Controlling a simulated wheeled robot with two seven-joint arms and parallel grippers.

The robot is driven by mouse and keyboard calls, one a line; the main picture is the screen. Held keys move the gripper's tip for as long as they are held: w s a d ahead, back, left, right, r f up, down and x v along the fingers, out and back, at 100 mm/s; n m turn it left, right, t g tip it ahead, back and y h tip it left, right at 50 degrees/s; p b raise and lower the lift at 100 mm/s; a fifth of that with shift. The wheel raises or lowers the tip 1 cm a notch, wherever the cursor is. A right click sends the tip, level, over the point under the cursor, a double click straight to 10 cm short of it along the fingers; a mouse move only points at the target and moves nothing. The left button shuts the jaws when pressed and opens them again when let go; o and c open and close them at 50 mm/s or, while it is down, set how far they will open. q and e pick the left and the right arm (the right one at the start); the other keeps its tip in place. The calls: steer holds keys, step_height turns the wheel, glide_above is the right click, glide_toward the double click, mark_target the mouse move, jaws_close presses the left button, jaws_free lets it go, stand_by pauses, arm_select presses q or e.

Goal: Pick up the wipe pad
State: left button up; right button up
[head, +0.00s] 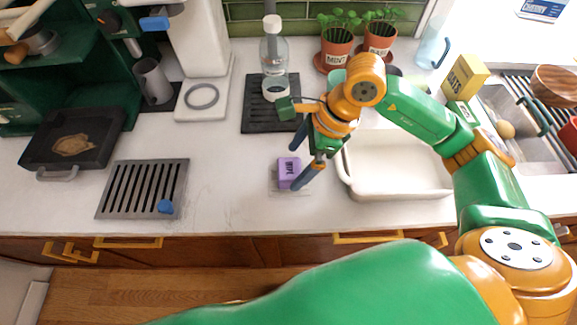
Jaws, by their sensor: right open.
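The wipe pad (288,172) is a small purple block with dark lettering, on the white counter near its front edge. My right gripper (294,168) reaches in from the right. Its two dark fingers are apart, one behind the pad and one at its right front side. The pad appears between them in the picture; I cannot tell whether either finger touches it. The nearer finger covers a little of the pad's right side. My left gripper is not in view.
A white basin (351,190) stands just right of the pad. A bottle (274,52) stands on a dark mat (257,118) behind it. A slotted grey rack (112,206) lies to the left. The counter between rack and pad is clear.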

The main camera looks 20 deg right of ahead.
mark_target(290, 168)
steer(key=x, duration=0.3)
steer(key=shift+a+p, duration=0.15)
steer(key=shift+p, duration=0.25)
steer(key=shift+w+f, duration=0.2)
steer(key=shift+f, duration=0.15)
steer(key=shift+a, duration=0.1)
steer(key=c, duration=1.4)
